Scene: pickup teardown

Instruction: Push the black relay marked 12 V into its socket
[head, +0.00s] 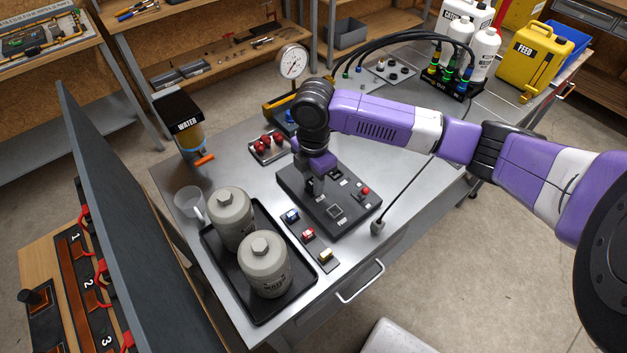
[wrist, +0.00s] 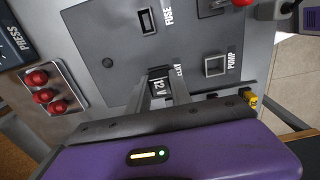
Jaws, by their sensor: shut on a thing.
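The black relay (wrist: 161,88), with a white 12 V marking, shows in the wrist view between the two fingers of my gripper (wrist: 160,80). My gripper is shut on it. The fingers point down at the dark grey panel box, beside the partly covered RELAY label (wrist: 179,73). The relay's socket is hidden under the fingers and relay, so I cannot tell how deep the relay sits. In the head view my gripper (head: 314,186) is over the left part of the panel box (head: 345,222), and the relay is not distinguishable there.
The panel also has a FUSE slot (wrist: 148,22), a square PUMP socket (wrist: 214,66) and a red button (head: 365,191). A strip with blue, red and yellow parts (head: 325,255) lies in front. A black tray (head: 213,262) with two grey canisters stands left; a gauge (head: 292,62) stands behind.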

